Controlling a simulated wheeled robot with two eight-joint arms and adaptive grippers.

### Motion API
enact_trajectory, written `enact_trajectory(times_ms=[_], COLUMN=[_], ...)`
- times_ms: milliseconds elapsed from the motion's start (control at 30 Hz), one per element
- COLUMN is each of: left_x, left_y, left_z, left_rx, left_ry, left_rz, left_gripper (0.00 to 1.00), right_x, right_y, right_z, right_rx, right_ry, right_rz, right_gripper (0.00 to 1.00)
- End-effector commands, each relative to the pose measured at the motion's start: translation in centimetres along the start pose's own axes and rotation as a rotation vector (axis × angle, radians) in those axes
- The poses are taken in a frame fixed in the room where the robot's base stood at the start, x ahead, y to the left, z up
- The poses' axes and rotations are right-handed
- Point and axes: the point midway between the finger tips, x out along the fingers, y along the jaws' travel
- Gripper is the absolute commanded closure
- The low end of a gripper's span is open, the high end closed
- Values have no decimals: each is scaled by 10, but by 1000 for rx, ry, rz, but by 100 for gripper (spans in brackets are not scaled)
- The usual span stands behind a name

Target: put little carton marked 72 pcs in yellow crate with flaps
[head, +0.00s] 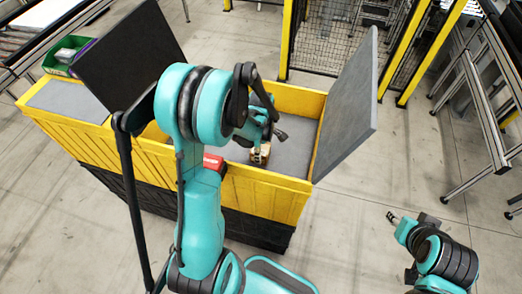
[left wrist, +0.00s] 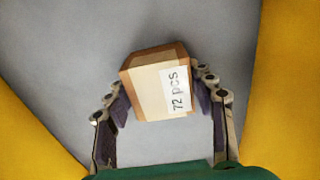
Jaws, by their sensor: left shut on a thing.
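The little carton marked 72 pcs (left wrist: 147,95) is brown with a white label and sits between the fingers of my left gripper (left wrist: 163,88) in the left wrist view. The gripper is shut on it. In the head view the carton (head: 260,154) shows small, inside the walls of the yellow crate with flaps (head: 262,193), over its grey floor. I cannot tell whether it touches the floor. Yellow walls flank it in the wrist view. My right gripper (head: 393,217) is far off at the lower right, outside the crate; its fingers are too small to read.
A grey flap (head: 348,100) stands up at the crate's right end and a dark flap (head: 125,58) at its left. A red object (head: 212,162) shows by the near wall, partly behind my arm. A green bin (head: 66,55) is at the far left.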

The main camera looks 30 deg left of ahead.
Motion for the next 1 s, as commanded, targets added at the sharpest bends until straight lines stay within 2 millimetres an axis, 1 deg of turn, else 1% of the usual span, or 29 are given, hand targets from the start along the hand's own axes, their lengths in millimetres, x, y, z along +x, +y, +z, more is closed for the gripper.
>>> enact_trajectory(times_ms=[167,200,267,567,667,767,1000], left_x=[5,4,4,3,-1,-14,-69], left_y=[0,0,0,0,0,0,-1], left_z=[0,0,0,0,0,0,0], left_rx=[0,0,0,0,0,0,0], left_ry=[0,0,0,0,0,0,0], left_rz=[0,0,0,0,0,0,0], left_gripper=[79,40,25,25,25,25,25], right_x=[4,4,3,3,-1,-4,-13], right_y=[0,0,0,0,0,0,0], right_z=[3,3,2,2,-1,-3,-10], right_rx=[0,0,0,0,0,0,0], right_ry=[0,0,0,0,0,0,0], right_rz=[0,0,0,0,0,0,0], right_gripper=[60,60,60,60,60,60,60])
